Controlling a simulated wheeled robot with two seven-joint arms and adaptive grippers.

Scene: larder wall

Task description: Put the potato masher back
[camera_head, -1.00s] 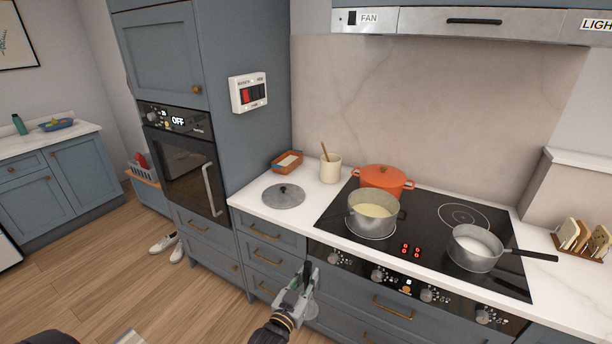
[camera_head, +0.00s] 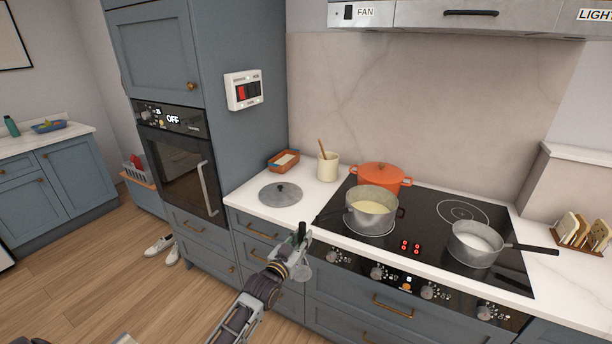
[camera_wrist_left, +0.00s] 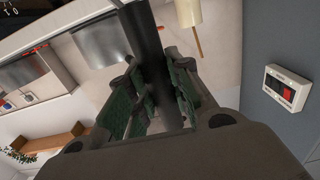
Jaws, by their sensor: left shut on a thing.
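My left gripper (camera_head: 295,244) is in front of the drawers, near the counter's front edge and below the hob's left front corner. It is shut on the potato masher. The masher's dark handle (camera_wrist_left: 148,45) stands between the green-padded fingers in the left wrist view (camera_wrist_left: 155,100). A round grey part (camera_head: 301,271), which looks like the masher's head, shows below the fingers in the head view. A cream utensil pot (camera_head: 328,168) with a wooden-handled tool in it stands at the back of the counter, apart from the gripper. My right gripper is not in view.
A grey lid (camera_head: 281,194) lies on the counter, with an orange dish (camera_head: 284,161) behind it. On the hob stand a steel pot (camera_head: 372,212), an orange casserole (camera_head: 381,178) and a saucepan (camera_head: 475,246). A tall oven cabinet (camera_head: 240,140) bounds the left.

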